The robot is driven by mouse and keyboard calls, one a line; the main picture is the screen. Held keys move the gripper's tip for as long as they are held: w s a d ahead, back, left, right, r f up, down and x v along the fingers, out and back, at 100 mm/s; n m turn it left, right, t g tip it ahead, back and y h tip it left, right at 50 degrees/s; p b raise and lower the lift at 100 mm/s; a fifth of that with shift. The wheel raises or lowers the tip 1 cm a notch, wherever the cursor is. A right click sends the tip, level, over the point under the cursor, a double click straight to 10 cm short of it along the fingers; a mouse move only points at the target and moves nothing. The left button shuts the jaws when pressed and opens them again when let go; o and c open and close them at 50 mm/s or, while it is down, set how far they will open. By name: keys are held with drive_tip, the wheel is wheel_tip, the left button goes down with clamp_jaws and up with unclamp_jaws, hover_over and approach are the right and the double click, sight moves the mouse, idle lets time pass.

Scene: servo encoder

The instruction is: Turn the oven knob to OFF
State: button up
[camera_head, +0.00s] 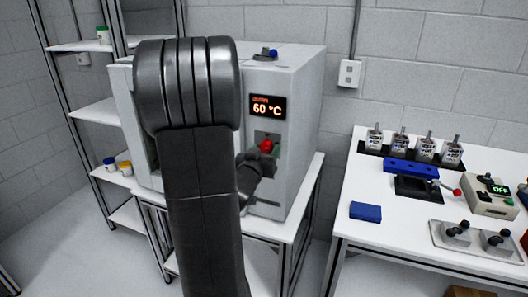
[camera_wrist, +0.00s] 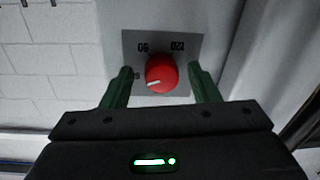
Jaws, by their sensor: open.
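The red oven knob (camera_head: 266,146) is on the front panel of the white oven (camera_head: 293,130), below a display (camera_head: 268,106) reading 60 °C. In the wrist view the red knob (camera_wrist: 160,73) sits on a grey plate (camera_wrist: 140,42) with markings that appear upside down; its white pointer line points left and slightly down. My gripper (camera_head: 262,160) is at the knob in the head view. In the wrist view my gripper (camera_wrist: 160,84) is open, with one green finger on each side of the knob and a gap on both sides. The mark at the pointer is partly hidden by the left finger.
My arm covers much of the oven front. Shelves (camera_head: 97,112) stand at left. Floor shows between oven stand and table.

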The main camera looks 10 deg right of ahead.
drive_tip(key=c, duration=1)
drive_tip(key=n+p, duration=0.2)
drive_tip(key=shift+r+n, duration=0.15)
drive_tip(key=shift+n, duration=0.25)
drive_tip(key=n+p, duration=0.2)
drive_tip(key=n, duration=0.2)
drive_tip(key=shift+r+p, duration=0.1)
drive_tip(key=shift+p, duration=0.25)
drive_tip(key=n+p, duration=0.2)
drive_tip(key=n, duration=0.1)
drive_tip(key=shift+n+g, duration=0.3)
drive_tip(key=shift+n, duration=0.1)
drive_tip(key=shift+n+p, duration=0.95)
drive_tip(key=shift+n, duration=0.45)
drive_tip(key=shift+o, duration=0.2)
